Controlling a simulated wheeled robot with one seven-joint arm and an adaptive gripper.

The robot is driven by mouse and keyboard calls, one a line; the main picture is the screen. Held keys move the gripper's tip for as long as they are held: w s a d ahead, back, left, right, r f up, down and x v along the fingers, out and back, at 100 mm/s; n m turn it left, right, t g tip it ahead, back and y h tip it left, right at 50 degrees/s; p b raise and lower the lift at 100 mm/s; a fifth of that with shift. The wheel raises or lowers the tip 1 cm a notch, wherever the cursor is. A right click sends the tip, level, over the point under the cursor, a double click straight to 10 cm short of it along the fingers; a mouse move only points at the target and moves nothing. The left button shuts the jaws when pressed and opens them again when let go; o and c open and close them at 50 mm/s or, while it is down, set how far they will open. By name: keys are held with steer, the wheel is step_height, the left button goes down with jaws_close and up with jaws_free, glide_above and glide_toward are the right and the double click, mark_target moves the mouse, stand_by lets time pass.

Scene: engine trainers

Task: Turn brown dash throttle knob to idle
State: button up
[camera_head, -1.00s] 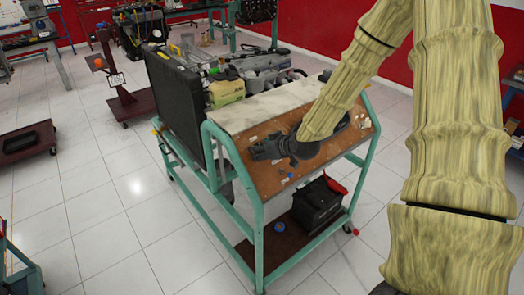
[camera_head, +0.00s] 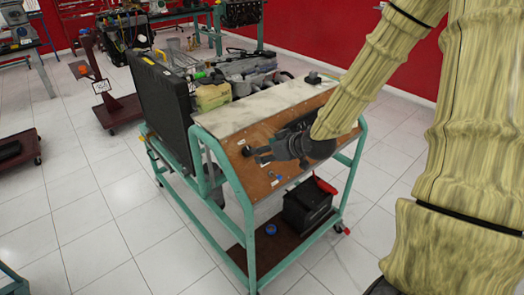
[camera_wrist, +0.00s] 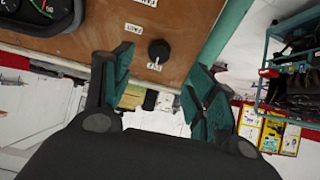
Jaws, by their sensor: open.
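The brown dash panel (camera_head: 258,188) slopes on the front of a green-framed trainer stand. In the wrist view the same brown panel (camera_wrist: 190,22) fills the top, with a black round throttle knob (camera_wrist: 159,50) between small white labels (camera_wrist: 124,50). The label lettering is too small to read surely. In the wrist view my gripper (camera_wrist: 160,78) is open and empty. The knob shows in the gap between its fingers, beyond the tips; I see no contact.
A black gauge (camera_wrist: 38,15) sits on the panel at the wrist view's upper left. The green frame (camera_head: 250,230) borders the panel. A black radiator (camera_head: 160,105) stands behind, left. A black battery (camera_head: 307,207) sits on the lower shelf. Tiled floor is clear in front.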

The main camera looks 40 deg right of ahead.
steer(key=shift+v, duration=1.05)
steer(key=shift+f, duration=0.1)
